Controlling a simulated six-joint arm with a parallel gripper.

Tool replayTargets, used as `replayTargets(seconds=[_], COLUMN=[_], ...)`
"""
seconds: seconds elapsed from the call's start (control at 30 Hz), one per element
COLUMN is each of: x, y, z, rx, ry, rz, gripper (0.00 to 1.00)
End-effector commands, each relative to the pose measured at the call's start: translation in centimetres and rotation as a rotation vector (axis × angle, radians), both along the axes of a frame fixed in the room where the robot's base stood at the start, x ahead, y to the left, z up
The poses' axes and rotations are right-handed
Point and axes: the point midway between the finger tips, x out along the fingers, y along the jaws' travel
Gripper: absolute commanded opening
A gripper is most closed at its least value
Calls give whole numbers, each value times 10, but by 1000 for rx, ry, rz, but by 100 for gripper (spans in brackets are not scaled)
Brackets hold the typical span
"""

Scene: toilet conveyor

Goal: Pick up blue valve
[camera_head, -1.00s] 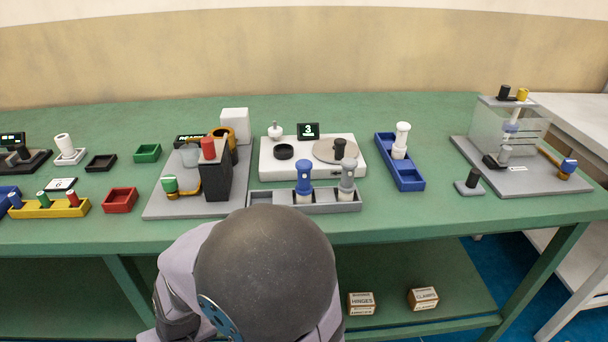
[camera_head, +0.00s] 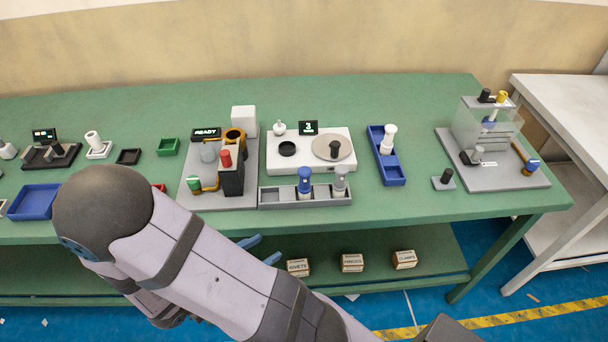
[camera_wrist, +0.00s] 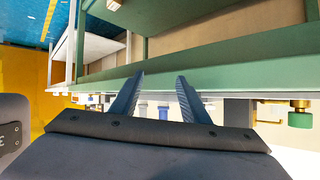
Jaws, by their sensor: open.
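My gripper (camera_head: 258,248) is open and empty, in front of and below the table edge, left of and lower than the blue valve in the head view. In the wrist view my gripper (camera_wrist: 161,78) has its fingers spread. Two small upright shapes show between them, too small to name surely.
A white scale (camera_head: 285,162) stands behind the tray. A grey station (camera_head: 190,199) with a red knob is to its left, and a blue tray (camera_head: 393,174) with a white valve to its right. The shelf below holds small boxes (camera_head: 352,262).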

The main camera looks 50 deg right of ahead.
Motion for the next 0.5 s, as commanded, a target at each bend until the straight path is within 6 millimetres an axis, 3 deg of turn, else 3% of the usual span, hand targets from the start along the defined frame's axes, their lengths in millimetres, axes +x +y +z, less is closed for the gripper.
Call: replayTargets(seconds=[0.03, 0.3, 0.5], x=[-3, -5, 6], y=[-2, -18, -50], z=[16, 71, 80], rx=[-32, -207, -315], ry=[-29, -215, -183], rz=[-21, -104, -94], gripper=[42, 42, 42])
